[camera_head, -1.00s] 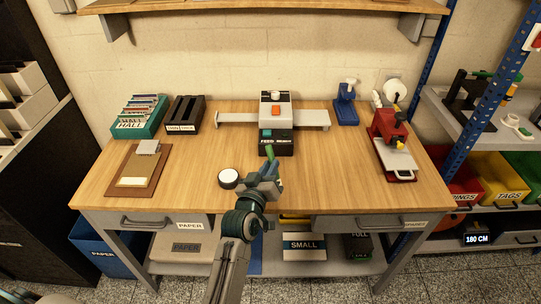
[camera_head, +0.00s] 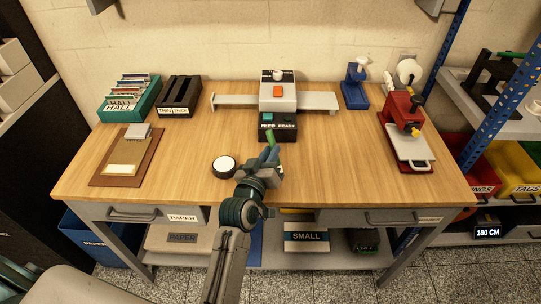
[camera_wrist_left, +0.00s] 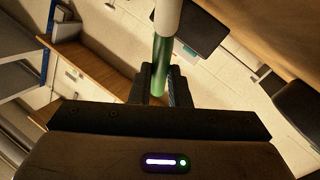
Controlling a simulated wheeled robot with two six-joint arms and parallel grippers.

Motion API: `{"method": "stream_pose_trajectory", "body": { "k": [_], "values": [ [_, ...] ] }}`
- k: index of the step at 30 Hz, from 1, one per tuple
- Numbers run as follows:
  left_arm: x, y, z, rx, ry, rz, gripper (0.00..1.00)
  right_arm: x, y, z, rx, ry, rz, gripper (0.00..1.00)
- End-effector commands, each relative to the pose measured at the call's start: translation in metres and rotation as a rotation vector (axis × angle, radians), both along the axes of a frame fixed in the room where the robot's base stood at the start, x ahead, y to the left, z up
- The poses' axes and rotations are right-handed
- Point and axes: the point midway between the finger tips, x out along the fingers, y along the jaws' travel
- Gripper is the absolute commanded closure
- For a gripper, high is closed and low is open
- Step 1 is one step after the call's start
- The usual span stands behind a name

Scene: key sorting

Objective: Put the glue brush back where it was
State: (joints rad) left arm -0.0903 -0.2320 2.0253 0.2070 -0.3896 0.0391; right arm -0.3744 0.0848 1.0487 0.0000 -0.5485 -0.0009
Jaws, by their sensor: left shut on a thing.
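My left gripper (camera_head: 269,157) is shut on the glue brush, above the front middle of the table. The brush's green handle (camera_head: 270,138) sticks up past the fingers in the head view. In the left wrist view the green handle (camera_wrist_left: 161,62) stands between the two fingers, with a pale grey-white part (camera_wrist_left: 168,14) beyond it. A round pot with a white top and dark rim (camera_head: 223,166) stands on the table just left of the gripper. The brush's other end is hidden by the gripper. My right gripper is not in view.
A machine with a grey crossbar (camera_head: 315,101) and a dark FEED/READY box (camera_head: 278,133) stands behind the gripper. A clipboard (camera_head: 105,170), teal file box (camera_head: 120,113) and black rack (camera_head: 182,108) are at left; a red press (camera_head: 401,115) is at right. The table between is clear.

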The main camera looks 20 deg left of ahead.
Motion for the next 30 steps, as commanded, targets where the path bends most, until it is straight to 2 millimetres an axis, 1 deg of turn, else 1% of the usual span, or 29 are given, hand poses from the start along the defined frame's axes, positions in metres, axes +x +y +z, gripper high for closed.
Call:
{"method": "stream_pose_trajectory", "body": {
  "k": [8, 12, 13, 16, 25, 30],
  "values": [
    [-0.0002, 0.0000, 0.0000, 0.000, 0.000, 0.000, 1.00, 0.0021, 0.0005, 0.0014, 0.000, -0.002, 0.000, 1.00],
    [-0.0002, 0.0000, -0.0036, 0.001, 0.001, 0.000, 1.00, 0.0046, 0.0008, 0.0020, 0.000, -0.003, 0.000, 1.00],
    [-0.0002, -0.0001, -0.0038, 0.001, 0.001, 0.000, 0.82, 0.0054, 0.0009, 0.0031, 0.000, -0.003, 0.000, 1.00],
    [-0.0002, 0.0000, -0.0030, 0.001, 0.001, 0.000, 0.62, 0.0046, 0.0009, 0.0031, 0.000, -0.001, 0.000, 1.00],
    [-0.0002, 0.0000, -0.0020, 0.001, 0.000, 0.000, 0.62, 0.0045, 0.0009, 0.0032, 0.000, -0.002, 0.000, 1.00],
    [0.0008, 0.0004, 0.0007, 0.001, 0.001, 0.000, 0.62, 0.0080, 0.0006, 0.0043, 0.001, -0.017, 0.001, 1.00]
  ]
}}
